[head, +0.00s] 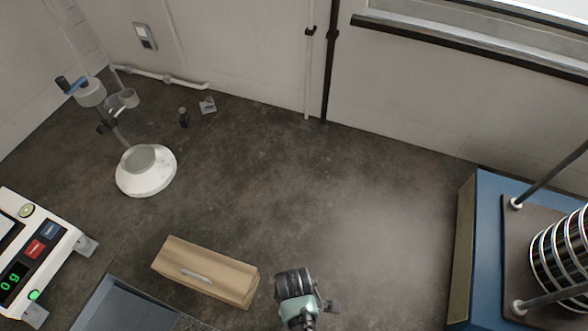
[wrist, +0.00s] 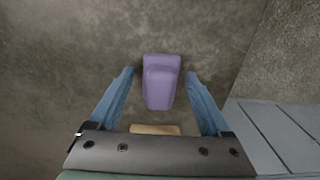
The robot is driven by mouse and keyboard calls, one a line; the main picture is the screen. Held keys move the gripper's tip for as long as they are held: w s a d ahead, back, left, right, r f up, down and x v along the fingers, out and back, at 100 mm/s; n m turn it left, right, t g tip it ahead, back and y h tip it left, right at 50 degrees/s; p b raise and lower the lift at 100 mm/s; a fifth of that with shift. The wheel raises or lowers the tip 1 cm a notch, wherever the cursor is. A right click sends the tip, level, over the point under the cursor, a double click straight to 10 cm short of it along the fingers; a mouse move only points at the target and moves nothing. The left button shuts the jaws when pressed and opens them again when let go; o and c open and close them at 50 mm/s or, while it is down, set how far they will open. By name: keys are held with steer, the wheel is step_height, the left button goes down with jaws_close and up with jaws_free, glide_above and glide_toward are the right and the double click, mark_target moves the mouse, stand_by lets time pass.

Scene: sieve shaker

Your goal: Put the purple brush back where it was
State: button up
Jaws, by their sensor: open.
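The purple brush (wrist: 161,82) shows in the wrist view as a smooth purple block, between and slightly beyond the blue fingers of my gripper (wrist: 159,73). The fingers are spread, with a gap on each side of the purple part. A tan piece (wrist: 155,129) shows just in front of the palm; I cannot tell whether it belongs to the brush. In the head view no purple brush is visible and my fingers do not show. Part of my arm is at the bottom centre there.
A wooden block (head: 205,272) with a metal strip lies left of my arm. A blue-grey tray (head: 112,303) is at lower left, beside a digital scale (head: 38,250). A white-based stand (head: 146,184) is farther back. A blue sieve shaker (head: 488,250) stands right. The middle floor is clear.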

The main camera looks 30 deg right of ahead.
step_height(320, 180, up, 12)
steer(key=shift+f, duration=0.1)
stand_by(0.4)
steer(key=w+r+m+t+h, duration=0.2)
steer(key=w+r+t, duration=0.6)
steer(key=w+r, duration=0.95)
steer(key=w+a+r+m+t, duration=0.1)
steer(key=w+r+t, duration=0.2)
steer(key=r, duration=0.5)
steer(key=w+a+r+m+t, duration=0.15)
steer(key=w+r, duration=0.25)
steer(key=r, duration=0.4)
steer(key=s+a+r+m+t, duration=0.15)
steer(key=r+t, duration=0.25)
steer(key=r, duration=0.8)
steer(key=s+a+r+t, duration=0.2)
steer(key=r+t, duration=0.3)
steer(key=r, duration=0.7)
steer(key=s+a+r+t+y, duration=0.1)
steer(key=s+r+t, duration=0.2)
steer(key=s+r, duration=0.2)
steer(key=s+a+r+m+t+y, duration=0.1)
steer(key=s+a+r+t, duration=0.1)
steer(key=s+r, duration=0.3)
step_height(320, 180, up, 4)
steer(key=shift+a+r+m+t, duration=0.25)
steer(key=shift+m+t, duration=0.05)
steer(key=shift+t, duration=0.15)
